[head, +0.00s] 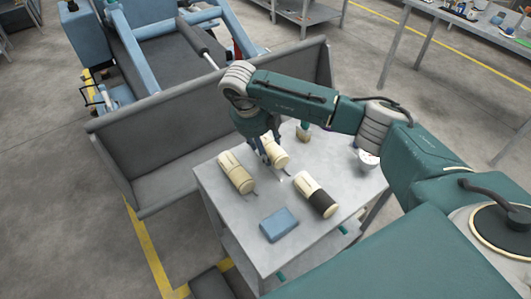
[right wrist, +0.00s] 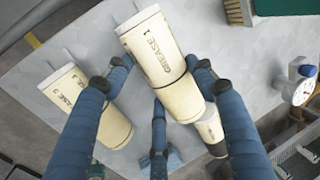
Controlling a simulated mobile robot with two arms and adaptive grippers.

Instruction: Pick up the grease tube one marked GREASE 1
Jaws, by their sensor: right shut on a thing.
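A cream grease tube (head: 277,155) is between the fingers of my right gripper (head: 265,151), which is shut on it. In the right wrist view, this tube (right wrist: 158,60) reads GREASE with a mark like a 1, and blue fingers (right wrist: 160,80) press around it. I cannot tell whether it is clear of the table. A second cream tube (head: 236,173) lies to its left; its GREASE label is partly hidden by a finger in the wrist view (right wrist: 66,92). A third, dark-banded tube (head: 316,195) lies to the right. My left gripper is out of view.
The grey table (head: 245,215) bears a blue block (head: 280,224) near its front edge. A green-topped brush (head: 303,131) and a white round item (head: 368,160) are at the back right. A grey bin wall (head: 180,130) stands close behind the table.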

